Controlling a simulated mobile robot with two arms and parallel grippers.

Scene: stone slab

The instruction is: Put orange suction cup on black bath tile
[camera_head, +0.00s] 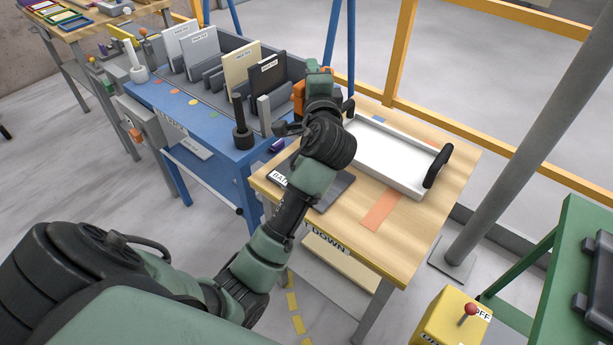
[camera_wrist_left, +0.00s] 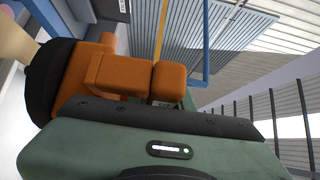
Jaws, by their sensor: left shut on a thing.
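The orange suction cup (camera_head: 298,94) shows beside my left gripper (camera_head: 318,100), above the back left of the wooden table. In the left wrist view the orange suction cup (camera_wrist_left: 118,75) fills the middle, with a black rubber disc at its left end. My left gripper is shut on it; its fingertips are mostly hidden. The black bath tile (camera_head: 336,190) lies flat on the wooden table, with a white label starting "BAT" at its left edge. My left arm crosses over the tile and hides its middle. The cup is apart from the tile. My right gripper is not in view.
A white tray (camera_head: 392,160) with black handles stands on the wooden table (camera_head: 430,200) right of the tile. An orange strip (camera_head: 382,212) marks the front. A blue bench (camera_head: 215,135) at the left holds upright tiles (camera_head: 268,78) in a grey rack and a dark post (camera_head: 242,138).

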